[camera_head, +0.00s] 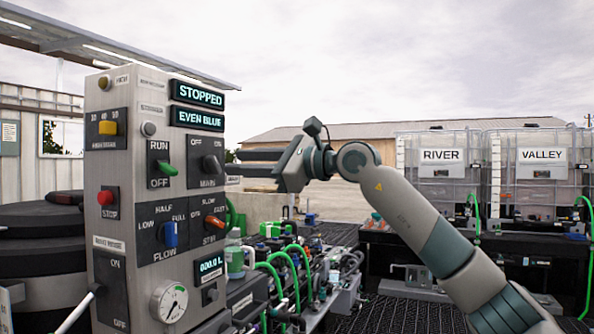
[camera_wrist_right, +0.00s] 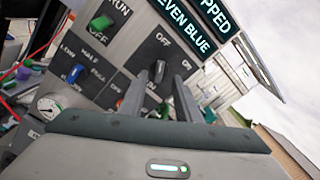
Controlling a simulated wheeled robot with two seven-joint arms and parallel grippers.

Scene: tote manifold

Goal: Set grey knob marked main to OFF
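The grey knob marked main (camera_head: 212,163) is on the front panel of a metal control cabinet (camera_head: 135,200), with OFF at its upper left and ON at its upper right. Its exact pointing is hard to read. My right gripper (camera_head: 232,163) points left at this knob from the right, fingers apart. In the right wrist view the knob (camera_wrist_right: 157,72) shows between and just beyond the two open fingertips (camera_wrist_right: 162,85). No contact is visible. My left gripper is in no view.
A green RUN/OFF switch (camera_head: 167,169) is left of the knob. A blue flow knob (camera_head: 169,235) and red stir knob (camera_head: 214,222) are below. Displays (camera_head: 197,93) read STOPPED and EVEN BLUE. Hoses and fittings (camera_head: 290,260) crowd below my right arm. RIVER and VALLEY totes stand right.

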